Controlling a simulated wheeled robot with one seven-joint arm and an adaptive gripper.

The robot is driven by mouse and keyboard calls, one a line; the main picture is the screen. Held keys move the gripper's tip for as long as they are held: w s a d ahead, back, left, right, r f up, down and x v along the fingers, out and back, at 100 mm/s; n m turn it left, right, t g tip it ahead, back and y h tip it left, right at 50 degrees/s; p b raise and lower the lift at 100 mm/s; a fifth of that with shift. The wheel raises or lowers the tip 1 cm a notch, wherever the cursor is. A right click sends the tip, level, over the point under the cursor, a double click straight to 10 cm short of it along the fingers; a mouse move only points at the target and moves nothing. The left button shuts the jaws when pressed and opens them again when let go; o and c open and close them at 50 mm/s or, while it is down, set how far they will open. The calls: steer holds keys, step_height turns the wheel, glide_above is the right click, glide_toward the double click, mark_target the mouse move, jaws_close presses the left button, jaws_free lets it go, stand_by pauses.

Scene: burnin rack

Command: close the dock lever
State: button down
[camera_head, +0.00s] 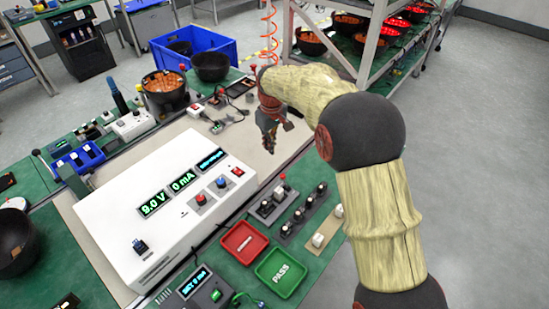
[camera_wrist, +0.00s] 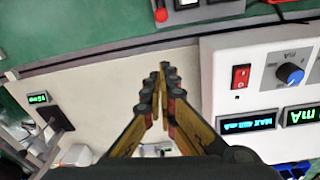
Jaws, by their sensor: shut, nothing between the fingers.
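My gripper (camera_head: 269,143) is shut and empty, held above the pale bench mat (camera_head: 188,134) beside the white power supply (camera_head: 165,205). In the wrist view its closed fingertips (camera_wrist: 164,70) point over the bare mat. A small dock-like fixture (camera_head: 240,88) with a dark slab lies beyond my gripper in the head view, with a red knob (camera_head: 253,68) near it. The wrist view shows a grey fixture with a dark slab (camera_wrist: 60,118) and a small green display (camera_wrist: 38,98) at the left, apart from the fingers. I cannot tell for certain which part is the lever.
The power supply (camera_wrist: 260,90) stands close to the right of the fingers in the wrist view. Red (camera_head: 243,242) and green (camera_head: 281,272) trays lie in front. A blue crate (camera_head: 195,47), dark bowls (camera_head: 210,66) and a metal rack (camera_head: 365,45) stand behind.

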steer(key=f+b, duration=0.1)
steer(key=f, duration=0.2)
steer(key=f+b, duration=0.1)
steer(key=f, duration=0.2)
steer(key=f+b, duration=0.1)
steer(key=f, duration=0.2)
steer(key=shift+w+a+f, duration=0.1)
steer(key=shift+w+f, duration=0.25)
steer(key=shift+f, duration=0.05)
steer(key=shift+s+d+r+b, duration=0.25)
steer(key=shift+s+d+r, duration=0.05)
steer(key=shift+s+d, duration=0.25)
steer(key=shift+s+d+r+b, duration=0.2)
steer(key=shift+s+d+r, duration=0.1)
steer(key=shift+s+d, duration=0.25)
steer(key=shift+s+d+r, duration=0.1)
steer(key=shift+s+d, duration=0.1)
steer(key=shift+s, duration=0.1)
